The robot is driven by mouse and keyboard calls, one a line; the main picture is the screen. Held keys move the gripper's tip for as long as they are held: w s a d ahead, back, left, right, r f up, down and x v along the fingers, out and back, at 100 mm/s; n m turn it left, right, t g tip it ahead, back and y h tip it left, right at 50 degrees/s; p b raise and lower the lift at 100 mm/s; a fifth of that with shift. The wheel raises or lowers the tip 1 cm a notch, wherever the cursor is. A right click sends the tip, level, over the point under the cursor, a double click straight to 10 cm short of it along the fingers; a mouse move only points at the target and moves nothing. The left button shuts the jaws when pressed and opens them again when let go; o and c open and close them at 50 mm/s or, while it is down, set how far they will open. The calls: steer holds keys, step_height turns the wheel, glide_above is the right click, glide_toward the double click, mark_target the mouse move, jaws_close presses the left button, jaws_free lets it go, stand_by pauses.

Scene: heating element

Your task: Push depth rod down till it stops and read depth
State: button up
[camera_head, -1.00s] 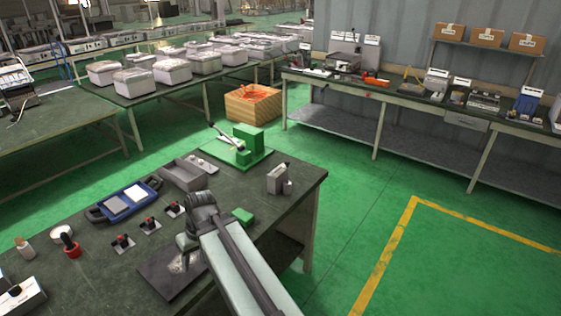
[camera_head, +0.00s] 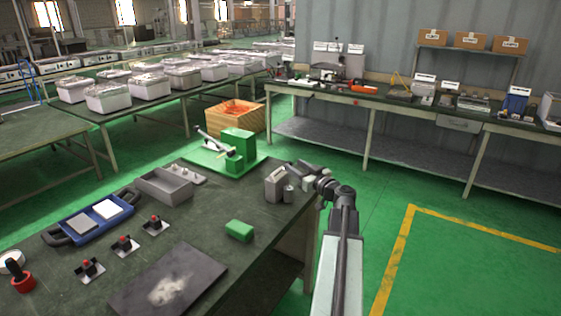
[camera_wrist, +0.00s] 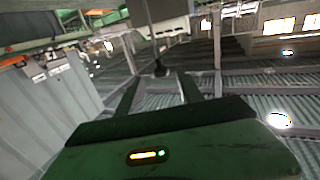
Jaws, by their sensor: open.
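A small grey block-shaped fixture (camera_head: 274,188) stands near the far right corner of the dark green table, with a short grey cylinder (camera_head: 289,193) at its side. My gripper (camera_head: 310,183) is just right of it at the table edge; its fingers are too small to make out in the head view. In the wrist view my gripper (camera_wrist: 160,88) is open, its two dark fingers apart. A thin rod (camera_wrist: 149,25) with a dark knob (camera_wrist: 160,69) shows between and beyond the fingertips. It looks like the depth rod. No depth reading is legible.
A green machine with a lever (camera_head: 238,145) stands behind the fixture. A green block (camera_head: 240,230) and a dark plate (camera_head: 168,282) lie nearer on the table. A grey tray (camera_head: 164,187) and a blue-framed case (camera_head: 92,217) are left. Floor right of the table is clear.

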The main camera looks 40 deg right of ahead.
steer(key=w, duration=0.7)
steer(key=shift+w+d, duration=0.15)
steer(key=shift+d, duration=0.3)
jaws_close()
stand_by(0.8)
